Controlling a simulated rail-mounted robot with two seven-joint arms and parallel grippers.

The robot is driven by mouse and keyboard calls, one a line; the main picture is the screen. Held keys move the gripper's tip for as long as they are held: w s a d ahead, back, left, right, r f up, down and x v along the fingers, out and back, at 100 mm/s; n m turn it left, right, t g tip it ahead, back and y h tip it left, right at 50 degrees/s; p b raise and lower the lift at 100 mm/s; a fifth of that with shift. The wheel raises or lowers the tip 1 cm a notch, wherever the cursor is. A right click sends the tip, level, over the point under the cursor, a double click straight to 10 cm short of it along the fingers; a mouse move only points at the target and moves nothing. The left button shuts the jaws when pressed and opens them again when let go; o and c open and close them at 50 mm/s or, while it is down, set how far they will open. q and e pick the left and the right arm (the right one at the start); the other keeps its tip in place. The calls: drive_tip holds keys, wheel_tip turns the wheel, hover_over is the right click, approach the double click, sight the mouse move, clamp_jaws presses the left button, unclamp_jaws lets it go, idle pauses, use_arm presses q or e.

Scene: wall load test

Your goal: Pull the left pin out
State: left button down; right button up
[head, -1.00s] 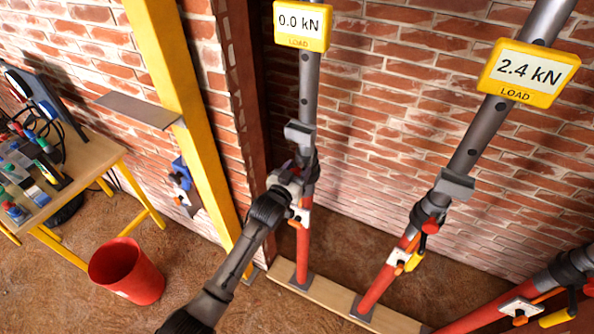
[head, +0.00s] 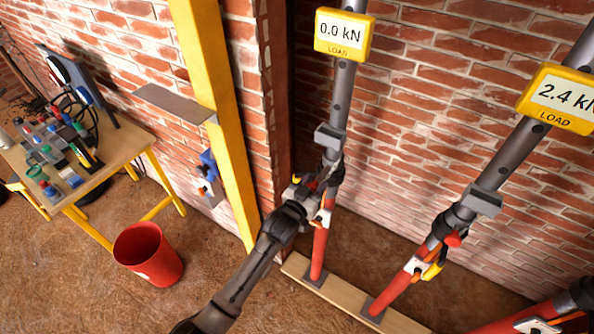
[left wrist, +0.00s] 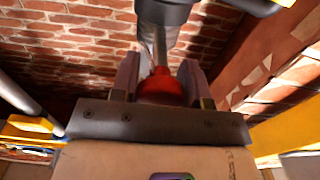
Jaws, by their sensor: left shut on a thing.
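My left gripper (head: 316,190) is at the collar of the left prop (head: 340,105), whose yellow gauge (head: 344,34) reads 0.0 kN. In the left wrist view its two fingers (left wrist: 160,74) are shut on a red knob (left wrist: 162,91), which I take to be the left pin. A thin grey shaft runs from the knob toward the grey tube (left wrist: 165,12). Whether the shaft still sits in the tube cannot be told. In the head view the gripper and arm partly hide the collar. My right gripper is not in view.
A second prop (head: 460,215), with a gauge (head: 563,97) reading 2.4 kN, stands to the right. Both stand on a wooden plank (head: 345,303). A yellow post (head: 218,110), a red bucket (head: 148,255) and a cluttered workbench (head: 118,145) are at left.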

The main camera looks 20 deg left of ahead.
use_arm(q)
drive_tip(key=shift+s+r, duration=0.1)
drive_tip(key=shift+s, duration=0.1)
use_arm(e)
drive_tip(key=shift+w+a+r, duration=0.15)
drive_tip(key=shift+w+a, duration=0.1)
use_arm(q)
drive_tip(key=c, duration=1.1)
unclamp_jaws()
drive_tip(key=o, duration=0.3)
drive_tip(key=shift+s+a, duration=0.1)
drive_tip(key=shift+s, duration=0.1)
drive_tip(key=shift+o, duration=0.9)
drive_tip(key=shift+w, duration=0.15)
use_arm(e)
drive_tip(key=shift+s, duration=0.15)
use_arm(q)
drive_tip(key=v, duration=1.4)
drive_tip(key=shift+p, duration=0.3)
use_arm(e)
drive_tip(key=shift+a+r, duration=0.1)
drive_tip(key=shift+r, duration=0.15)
use_arm(q)
drive_tip(key=shift+w, duration=0.1)
